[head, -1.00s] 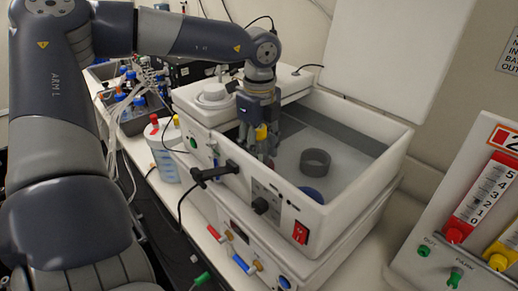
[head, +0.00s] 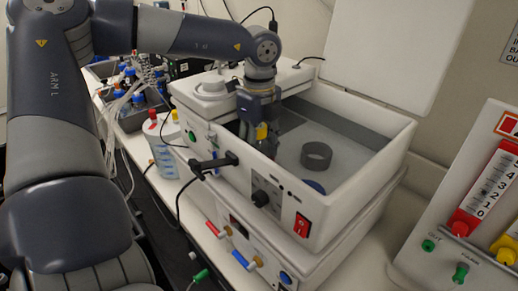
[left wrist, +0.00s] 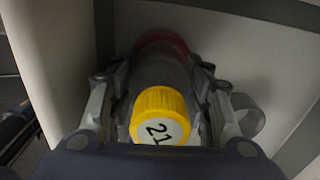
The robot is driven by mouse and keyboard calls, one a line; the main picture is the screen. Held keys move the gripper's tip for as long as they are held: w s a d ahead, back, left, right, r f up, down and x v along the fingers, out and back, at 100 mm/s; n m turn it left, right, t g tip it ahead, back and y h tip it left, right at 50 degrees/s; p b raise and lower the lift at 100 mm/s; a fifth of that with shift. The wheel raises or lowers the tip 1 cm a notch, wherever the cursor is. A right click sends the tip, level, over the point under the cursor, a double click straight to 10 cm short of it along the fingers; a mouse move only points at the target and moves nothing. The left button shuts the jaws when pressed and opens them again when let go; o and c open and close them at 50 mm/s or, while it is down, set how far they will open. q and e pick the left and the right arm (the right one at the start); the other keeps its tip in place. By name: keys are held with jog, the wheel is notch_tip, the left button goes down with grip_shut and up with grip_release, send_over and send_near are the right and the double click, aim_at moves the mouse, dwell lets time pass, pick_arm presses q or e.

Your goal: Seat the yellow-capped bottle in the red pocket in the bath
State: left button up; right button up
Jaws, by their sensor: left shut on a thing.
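My left gripper (head: 258,133) is inside the white bath (head: 372,157), near its left wall, pointing down. It is shut on the yellow-capped bottle, whose cap (head: 262,131) shows between the fingers. In the left wrist view the yellow cap (left wrist: 160,112) reads 21, and the fingers flank the bottle. The red pocket (left wrist: 163,41) shows as a red rim at the bottle's far end, in line with it. Whether the bottle's base is inside the rim or above it, I cannot tell. The front wall hides the pocket in the head view. My right gripper is not in view.
A grey ring pocket (head: 316,155) and a blue one (head: 315,187) are in the bath, right of the gripper. A black clamp handle (head: 213,162) juts from the front wall. A blue-marked bottle (head: 165,150) stands outside on the left.

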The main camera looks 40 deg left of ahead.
aim_at(260, 126)
pick_arm(q)
jog(key=shift+s+f, duration=0.1)
jog(key=shift+f, duration=0.15)
jog(key=shift+f, duration=0.1)
jog(key=o, duration=1.3)
jog(key=shift+s, duration=0.1)
jog(key=shift+w+f, duration=0.15)
jog(key=shift+w, duration=0.05)
notch_tip(260, 126, up, 12)
jog(key=shift+r, duration=0.2)
jog(key=shift+w, duration=0.1)
